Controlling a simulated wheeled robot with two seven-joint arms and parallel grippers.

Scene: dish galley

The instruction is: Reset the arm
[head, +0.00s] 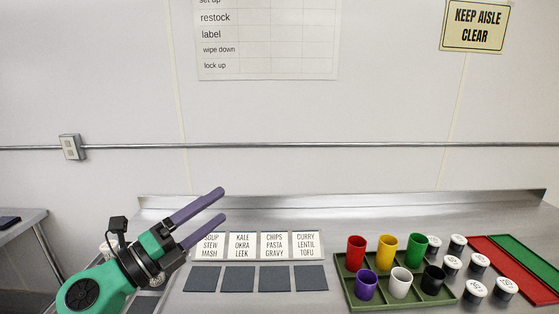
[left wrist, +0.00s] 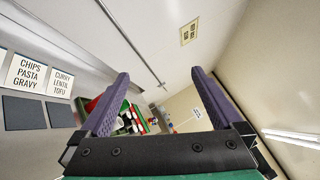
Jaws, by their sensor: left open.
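My left gripper (head: 212,219) is green with two purple fingers. In the head view its arm comes in from the lower left, and the fingers point up and right in front of the counter's back edge. The fingers are spread apart with nothing between them. In the left wrist view the two fingers (left wrist: 158,105) stand wide apart, with the far wall and counter end showing between them. My right gripper is in neither view.
Label cards (head: 242,246) stand behind dark square pads (head: 239,279) on the steel counter. Right of them, a green tray (head: 362,301) holds several coloured cups. White-topped jars (head: 476,288) stand beside it, then a red mat (head: 500,262) and a green mat (head: 527,262). A pipe (head: 300,147) runs along the wall.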

